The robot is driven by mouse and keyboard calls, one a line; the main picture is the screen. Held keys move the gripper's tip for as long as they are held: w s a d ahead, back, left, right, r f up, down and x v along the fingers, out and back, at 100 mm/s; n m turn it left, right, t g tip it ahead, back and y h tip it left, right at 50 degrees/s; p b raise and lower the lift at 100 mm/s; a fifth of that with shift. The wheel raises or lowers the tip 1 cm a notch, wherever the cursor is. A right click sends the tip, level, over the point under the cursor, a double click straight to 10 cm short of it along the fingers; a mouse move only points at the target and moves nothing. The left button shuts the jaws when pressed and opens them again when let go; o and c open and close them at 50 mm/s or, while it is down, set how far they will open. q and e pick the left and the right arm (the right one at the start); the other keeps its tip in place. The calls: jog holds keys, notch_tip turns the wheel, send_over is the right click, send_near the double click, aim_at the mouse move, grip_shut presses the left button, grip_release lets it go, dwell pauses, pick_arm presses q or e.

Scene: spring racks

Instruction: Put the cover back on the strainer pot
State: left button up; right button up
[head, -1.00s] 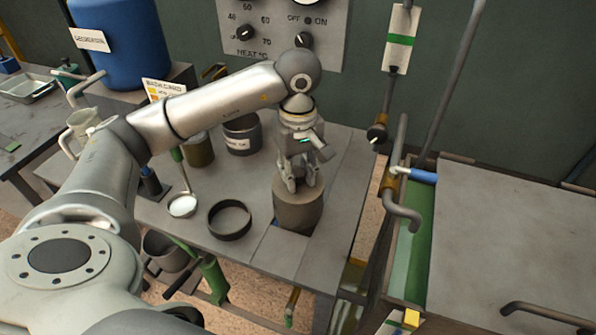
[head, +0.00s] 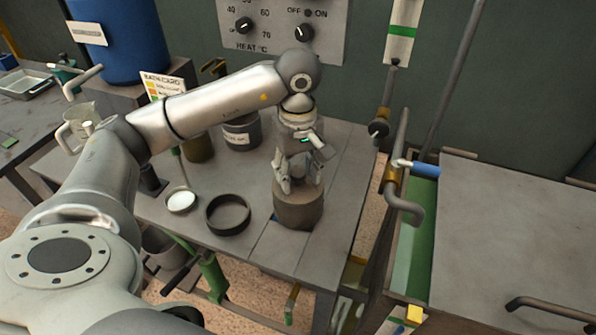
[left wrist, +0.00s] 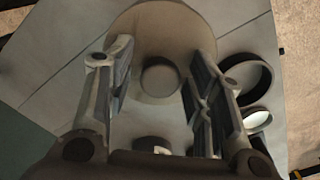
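A brown-grey round pot (head: 298,209) stands near the front right of the workbench. A flat round cover (left wrist: 165,25) with a short knob lies level on its top. The knob (head: 298,171) stands up between the fingers of my left gripper (head: 299,188). In the left wrist view my left gripper (left wrist: 160,95) is open, with a finger on each side of the knob (left wrist: 160,76) and visible gaps to it. The seam between cover and pot is too small to judge. My right gripper is not in view.
A dark shallow ring (head: 228,232) and a small white-filled dish (head: 181,201) lie left of the pot. A labelled dark pot (head: 240,134) stands behind. A bent pipe (head: 403,205) rises to the right, beyond the bench edge.

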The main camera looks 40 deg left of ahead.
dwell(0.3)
pick_arm(q)
notch_tip(320, 180, up, 12)
dwell(0.6)
jog(key=shift+f, duration=0.1)
dwell(0.5)
